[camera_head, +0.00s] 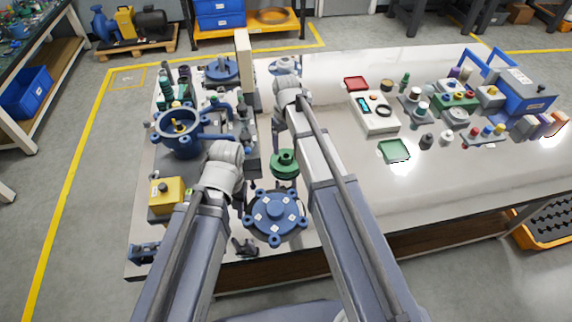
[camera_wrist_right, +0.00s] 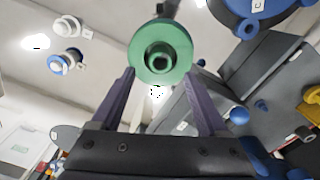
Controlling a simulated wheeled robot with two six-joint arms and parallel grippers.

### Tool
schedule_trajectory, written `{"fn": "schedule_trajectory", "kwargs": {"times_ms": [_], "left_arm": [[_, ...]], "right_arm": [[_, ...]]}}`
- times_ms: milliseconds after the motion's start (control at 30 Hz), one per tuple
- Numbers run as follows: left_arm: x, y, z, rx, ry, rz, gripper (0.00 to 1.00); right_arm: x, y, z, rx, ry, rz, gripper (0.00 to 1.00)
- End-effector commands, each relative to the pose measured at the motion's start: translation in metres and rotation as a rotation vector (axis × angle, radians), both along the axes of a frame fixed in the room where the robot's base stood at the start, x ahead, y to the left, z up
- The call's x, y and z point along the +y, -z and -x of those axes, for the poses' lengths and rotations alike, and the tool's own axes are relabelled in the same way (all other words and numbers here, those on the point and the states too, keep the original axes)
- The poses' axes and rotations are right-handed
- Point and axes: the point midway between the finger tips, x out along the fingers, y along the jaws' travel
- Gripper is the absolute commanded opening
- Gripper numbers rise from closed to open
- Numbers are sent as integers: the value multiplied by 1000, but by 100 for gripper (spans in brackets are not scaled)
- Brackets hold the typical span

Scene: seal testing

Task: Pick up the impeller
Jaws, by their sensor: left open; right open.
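The impeller looks to be the green round part with a raised hub (camera_head: 285,163), above the blue flanged cover at the front left of the table. In the right wrist view it appears as a green disc (camera_wrist_right: 160,52) with a dark hole in its hub. My right gripper (camera_wrist_right: 160,72) is open, its two purple fingertips at either lower side of the disc; I see no clear contact. In the head view the right gripper is largely hidden by its arm. My left gripper (camera_head: 240,204) is mostly hidden beside the left wrist and shows no held object.
A blue flanged cover (camera_head: 275,215) lies just in front of the green part. A blue pump housing (camera_head: 180,130) and a yellow box (camera_head: 167,194) stand to the left. A tall beige post (camera_head: 244,62) rises behind.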

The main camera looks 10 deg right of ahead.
Motion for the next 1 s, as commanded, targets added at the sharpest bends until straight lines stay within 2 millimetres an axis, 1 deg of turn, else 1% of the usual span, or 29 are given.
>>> {"fn": "schedule_trajectory", "kwargs": {"times_ms": [67, 167, 533, 633, 833, 867, 1000], "left_arm": [[0, 1, 0, 0, 0, 0, 45], [0, 7, 0, 0, 0, 0, 45], [0, 50, 0, 0, 0, 0, 45], [0, 53, 0, 0, 0, 0, 45], [0, 51, 0, 0, 0, 0, 45], [0, 51, 0, 0, 0, 0, 45], [0, 51, 0, 0, 0, 0, 45]], "right_arm": [[0, 1, 0, 0, 0, 0, 78], [0, 7, 0, 0, 0, 0, 78], [0, 50, 1, 0, 0, 0, 78], [0, 53, 1, -1, 0, 0, 78], [0, 51, 1, -1, 0, 0, 78], [0, 51, 1, -1, 0, 0, 77], [0, 51, 1, -1, 0, 0, 61]]}}
